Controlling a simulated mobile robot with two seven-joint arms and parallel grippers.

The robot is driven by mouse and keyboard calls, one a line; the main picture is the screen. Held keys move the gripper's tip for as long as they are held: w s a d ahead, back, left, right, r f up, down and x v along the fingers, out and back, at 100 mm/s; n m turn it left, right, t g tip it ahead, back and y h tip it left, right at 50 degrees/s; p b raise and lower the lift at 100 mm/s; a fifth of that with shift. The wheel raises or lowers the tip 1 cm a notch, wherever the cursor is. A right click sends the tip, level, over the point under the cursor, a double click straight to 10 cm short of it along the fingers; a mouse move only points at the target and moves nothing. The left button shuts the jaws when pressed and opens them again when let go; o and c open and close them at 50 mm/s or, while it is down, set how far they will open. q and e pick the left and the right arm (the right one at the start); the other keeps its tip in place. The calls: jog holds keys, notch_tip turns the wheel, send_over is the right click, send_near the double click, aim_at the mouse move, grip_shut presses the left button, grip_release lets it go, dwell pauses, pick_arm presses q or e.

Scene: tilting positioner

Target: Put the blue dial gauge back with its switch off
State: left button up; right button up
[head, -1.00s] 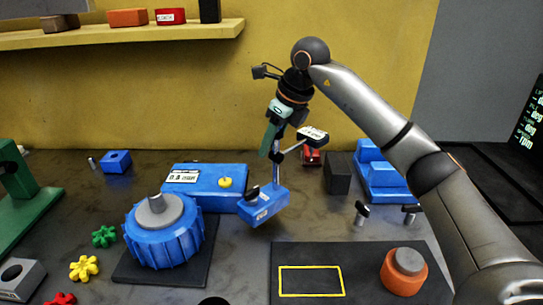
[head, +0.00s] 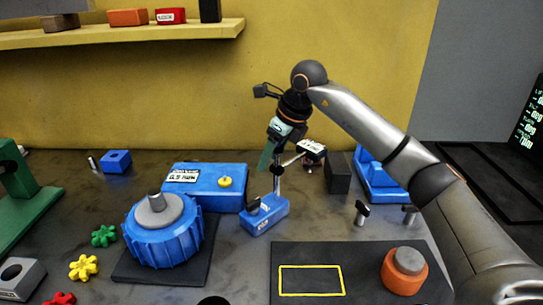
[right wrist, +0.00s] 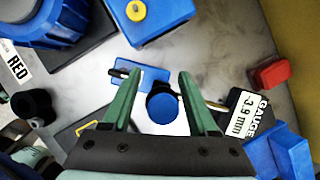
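The blue dial gauge stands on the table, its blue base (head: 264,217) beside the blue box with a yellow knob. A thin post rises from the base, and a side rod carries a white-faced readout (head: 312,149). A small black lever (head: 254,206) sits on the base; I cannot tell its on or off position. My right gripper (head: 268,158) is at the post. In the right wrist view, its green fingers (right wrist: 159,80) are spread on both sides of a round blue cap (right wrist: 163,104), with gaps showing. The readout (right wrist: 243,115) also shows there. My left gripper is not in view.
The blue box (head: 205,187) is close on the left, with a blue ribbed drum (head: 163,240) in front. A dark mat (head: 360,257) with a yellow outline and an orange cylinder (head: 404,272) lies front right. A dark block (head: 338,172) stands behind right.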

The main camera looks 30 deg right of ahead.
jog(key=shift+o, duration=0.5)
jog(key=shift+r, duration=0.1)
jog(key=shift+r, duration=0.25)
jog(key=v, duration=1.1)
jog(key=shift+r+p, duration=0.25)
jog(key=shift+p, duration=0.15)
jog(key=shift+s, duration=0.15)
